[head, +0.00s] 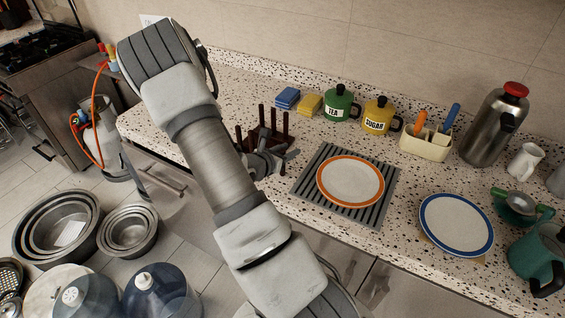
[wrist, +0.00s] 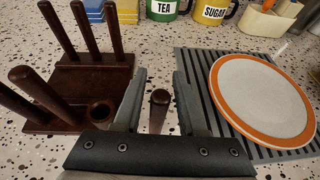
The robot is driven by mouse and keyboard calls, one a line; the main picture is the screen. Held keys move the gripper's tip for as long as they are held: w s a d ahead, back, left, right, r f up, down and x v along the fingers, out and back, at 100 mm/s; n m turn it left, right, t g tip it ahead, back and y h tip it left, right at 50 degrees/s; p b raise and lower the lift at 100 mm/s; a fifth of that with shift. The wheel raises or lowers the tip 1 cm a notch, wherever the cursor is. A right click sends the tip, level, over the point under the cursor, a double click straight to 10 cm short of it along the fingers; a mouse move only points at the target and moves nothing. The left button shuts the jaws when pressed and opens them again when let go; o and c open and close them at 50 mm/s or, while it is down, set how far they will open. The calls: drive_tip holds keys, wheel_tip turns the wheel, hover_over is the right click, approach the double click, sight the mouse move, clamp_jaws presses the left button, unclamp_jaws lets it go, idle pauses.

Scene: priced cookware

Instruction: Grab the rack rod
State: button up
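The dark brown wooden rack (wrist: 95,78) stands on the speckled counter, with several upright rods, at the left of the wrist view. It also shows in the head view (head: 262,132), partly hidden by my arm and gripper. One rod (wrist: 159,98) stands between my gripper's two fingers in the wrist view, with a gap visible on each side. My gripper (wrist: 160,84) is open around this rod. In the head view my gripper (head: 268,158) is low at the rack's near side. The lower part of the rod is hidden by the gripper body.
An orange-rimmed plate (head: 350,180) lies on a grey ribbed mat (head: 309,183) just right of my gripper. Blue and yellow sponges (head: 287,98), a green tea pot (head: 340,104) and a yellow sugar pot (head: 379,116) stand behind. A blue-rimmed plate (head: 456,224) lies farther right.

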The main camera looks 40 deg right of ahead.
clamp_jaws()
